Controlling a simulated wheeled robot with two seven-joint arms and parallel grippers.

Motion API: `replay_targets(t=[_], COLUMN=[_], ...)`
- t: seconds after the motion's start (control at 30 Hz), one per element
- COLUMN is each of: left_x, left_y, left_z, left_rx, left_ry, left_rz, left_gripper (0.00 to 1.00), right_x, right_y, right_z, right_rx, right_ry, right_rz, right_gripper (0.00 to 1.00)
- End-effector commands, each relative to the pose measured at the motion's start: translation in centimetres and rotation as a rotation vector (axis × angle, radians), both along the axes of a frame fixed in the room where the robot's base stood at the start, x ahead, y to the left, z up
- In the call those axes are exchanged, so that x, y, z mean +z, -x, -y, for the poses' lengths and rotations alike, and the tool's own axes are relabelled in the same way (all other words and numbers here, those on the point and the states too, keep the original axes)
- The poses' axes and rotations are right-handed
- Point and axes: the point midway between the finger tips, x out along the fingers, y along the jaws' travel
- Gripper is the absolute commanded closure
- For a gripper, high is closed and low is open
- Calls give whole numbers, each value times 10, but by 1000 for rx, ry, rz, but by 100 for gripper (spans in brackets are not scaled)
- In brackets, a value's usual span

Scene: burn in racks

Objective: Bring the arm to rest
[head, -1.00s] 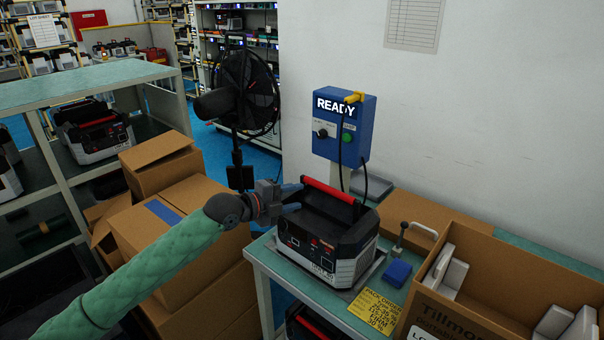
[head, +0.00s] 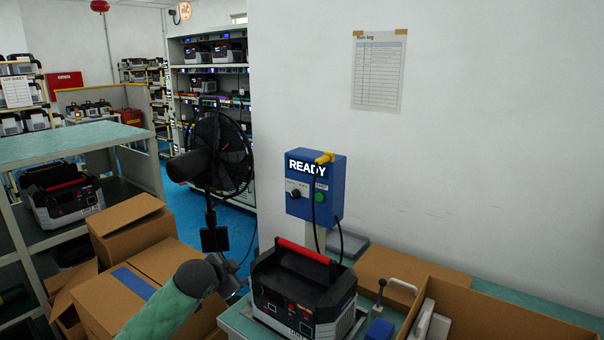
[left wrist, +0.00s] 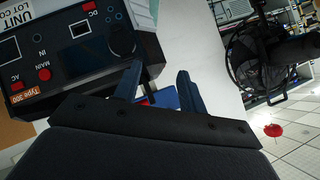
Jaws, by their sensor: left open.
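My left gripper (head: 236,284) is at the lower middle of the head view, just left of the power unit, with its fingers mostly hidden behind my wrist. In the left wrist view its two fingers (left wrist: 160,88) are apart with nothing between them. The black and grey power unit (head: 300,285) with a red handle sits on the green bench beside it. Its front panel with the MAIN, AC and DC marks (left wrist: 65,55) shows close by in the left wrist view. My right gripper is not in view.
A blue READY box (head: 316,190) stands behind the unit, with a yellow plug and black cables. A black fan (head: 215,155) and cardboard boxes (head: 130,225) are to the left. An open carton (head: 480,315) is at the right, near a blue block (head: 380,329).

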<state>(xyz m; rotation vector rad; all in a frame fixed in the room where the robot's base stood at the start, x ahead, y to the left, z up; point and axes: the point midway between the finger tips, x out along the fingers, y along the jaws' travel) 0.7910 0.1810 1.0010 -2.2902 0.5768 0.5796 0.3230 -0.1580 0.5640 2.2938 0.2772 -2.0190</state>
Motion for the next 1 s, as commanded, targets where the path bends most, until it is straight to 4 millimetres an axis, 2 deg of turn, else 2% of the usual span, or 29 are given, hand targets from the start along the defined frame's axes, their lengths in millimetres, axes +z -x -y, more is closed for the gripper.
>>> replay_targets(t=[0.27, 0.47, 0.77, 1.0], left_x=[-75, -144, -243, -318], left_y=[35, 79, 163, 247], left_z=[-14, -21, -20, -10], left_rx=[250, 384, 498, 562], left_ry=[101, 135, 160, 199], left_rz=[-141, -251, -417, -572], left_gripper=[59, 59, 59, 59], right_x=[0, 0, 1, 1], right_y=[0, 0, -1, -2], right_z=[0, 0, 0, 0], right_rx=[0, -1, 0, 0], right_ry=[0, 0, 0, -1], right_rz=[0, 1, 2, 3], right_gripper=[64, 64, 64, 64])
